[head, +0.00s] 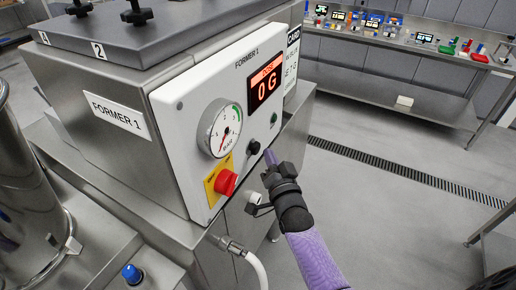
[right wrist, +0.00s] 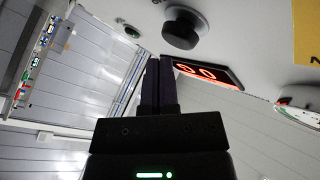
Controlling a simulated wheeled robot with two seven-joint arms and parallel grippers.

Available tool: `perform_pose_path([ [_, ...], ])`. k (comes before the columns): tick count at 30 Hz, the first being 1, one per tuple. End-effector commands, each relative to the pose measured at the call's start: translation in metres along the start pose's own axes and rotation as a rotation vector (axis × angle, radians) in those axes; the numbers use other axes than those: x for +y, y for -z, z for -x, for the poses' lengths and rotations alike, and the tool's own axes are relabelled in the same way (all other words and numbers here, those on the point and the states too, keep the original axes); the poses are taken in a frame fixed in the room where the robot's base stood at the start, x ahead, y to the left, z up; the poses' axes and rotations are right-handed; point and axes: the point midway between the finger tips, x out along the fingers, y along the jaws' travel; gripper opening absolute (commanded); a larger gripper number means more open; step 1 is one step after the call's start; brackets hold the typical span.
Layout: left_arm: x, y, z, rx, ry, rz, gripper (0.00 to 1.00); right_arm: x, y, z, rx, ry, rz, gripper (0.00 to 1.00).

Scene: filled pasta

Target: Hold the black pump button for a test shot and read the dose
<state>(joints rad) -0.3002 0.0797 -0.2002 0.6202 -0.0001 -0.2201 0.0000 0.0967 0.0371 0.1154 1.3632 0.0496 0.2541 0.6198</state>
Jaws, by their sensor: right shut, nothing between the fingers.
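The black pump button (head: 253,147) is a round knob on the white front panel marked FORMER 1. It also shows in the right wrist view (right wrist: 181,30), standing out from the panel. The dose display (head: 265,84) above it reads 0 G in red; the small text over the digits is too small to read surely. The display (right wrist: 208,73) appears at a slant in the right wrist view. My right gripper (head: 270,157) is shut and empty, its fingertips just right of the button and seemingly apart from it. My left gripper is not in view.
A pressure gauge (head: 220,129) and a red knob on a yellow plate (head: 226,183) sit left of the button. A small green button (head: 273,117) is to its upper right. A pale hose (head: 256,266) hangs below. Open floor lies to the right.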

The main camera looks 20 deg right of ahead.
Motion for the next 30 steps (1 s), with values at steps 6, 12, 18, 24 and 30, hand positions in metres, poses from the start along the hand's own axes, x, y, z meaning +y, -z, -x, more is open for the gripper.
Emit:
perform_pose_path([
  [6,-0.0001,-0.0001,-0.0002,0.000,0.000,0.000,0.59,-0.0001,-0.0002,-0.0002,0.000,0.000,0.000,0.00],
  [12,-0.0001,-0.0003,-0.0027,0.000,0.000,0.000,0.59,-0.0031,-0.0040,-0.0045,-0.001,0.000,-0.001,0.00],
  [18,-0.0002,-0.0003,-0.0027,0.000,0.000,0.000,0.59,-0.0046,-0.0043,-0.0059,0.000,0.000,0.000,0.00],
  [24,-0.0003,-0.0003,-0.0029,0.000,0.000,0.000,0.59,-0.0046,-0.0044,-0.0061,0.000,0.000,0.000,0.00],
  [30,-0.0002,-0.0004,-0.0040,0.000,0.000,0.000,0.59,-0.0057,-0.0056,-0.0076,0.000,0.000,0.000,0.00],
])
